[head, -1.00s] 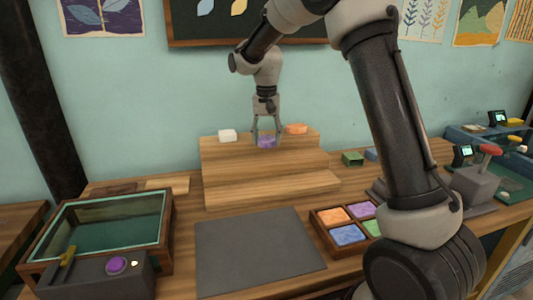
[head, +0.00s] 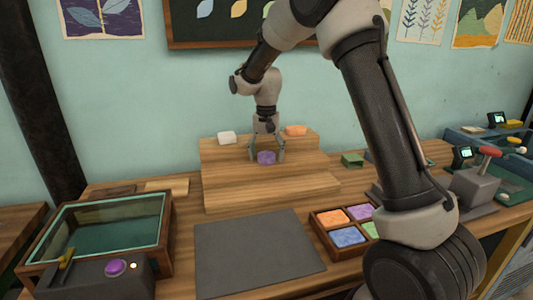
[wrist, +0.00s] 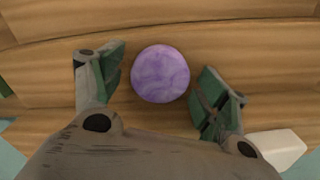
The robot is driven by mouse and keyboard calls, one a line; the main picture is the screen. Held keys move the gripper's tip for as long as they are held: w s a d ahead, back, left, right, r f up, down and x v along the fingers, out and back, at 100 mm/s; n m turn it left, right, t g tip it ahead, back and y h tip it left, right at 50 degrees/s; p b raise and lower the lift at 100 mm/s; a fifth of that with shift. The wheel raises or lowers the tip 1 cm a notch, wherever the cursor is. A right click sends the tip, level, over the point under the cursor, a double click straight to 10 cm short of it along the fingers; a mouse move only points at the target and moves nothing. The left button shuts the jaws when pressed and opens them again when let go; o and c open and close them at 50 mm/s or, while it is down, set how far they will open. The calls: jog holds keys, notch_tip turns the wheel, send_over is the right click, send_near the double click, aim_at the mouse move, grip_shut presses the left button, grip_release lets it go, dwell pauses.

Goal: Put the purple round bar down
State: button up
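The purple round bar (head: 266,157) rests on the middle step of the wooden stepped stand (head: 225,174). In the wrist view the bar (wrist: 160,73) is a marbled purple disc. My gripper (head: 267,157) is open around it, one finger on each side. In the wrist view a gap shows between the bar and each fingertip of my gripper (wrist: 163,80). No finger appears to touch the bar.
A white bar (head: 227,137) and an orange bar (head: 297,130) sit on the top step, left and right. A grey mat (head: 258,252), a divided tray (head: 329,250) of coloured bars and a glass-topped box (head: 168,215) are in front. A green block (head: 352,159) lies right of the stand.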

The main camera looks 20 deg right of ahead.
aim_at(266, 154)
jog(key=shift+r, duration=0.1)
notch_tip(266, 154, up, 12)
jog(key=f, duration=0.1)
jog(key=s+d+r+t, duration=0.1)
jog(key=s+d+r, duration=0.4)
jog(key=s+r, duration=0.15)
jog(key=s+d+f+n+t, duration=0.1)
jog(key=s+d, duration=0.2)
jog(key=s, duration=0.6)
jog(key=s+d+f+n+t, duration=0.1)
jog(key=s+d+n, duration=0.1)
jog(key=s, duration=0.8)
jog(key=s+d+f+n+t, duration=0.1)
jog(key=s+d, duration=0.3)
jog(key=s, duration=0.6)
jog(key=shift+s+d, duration=0.25)
jog(key=shift+d, duration=0.05)
jog(key=shift+r, duration=0.1)
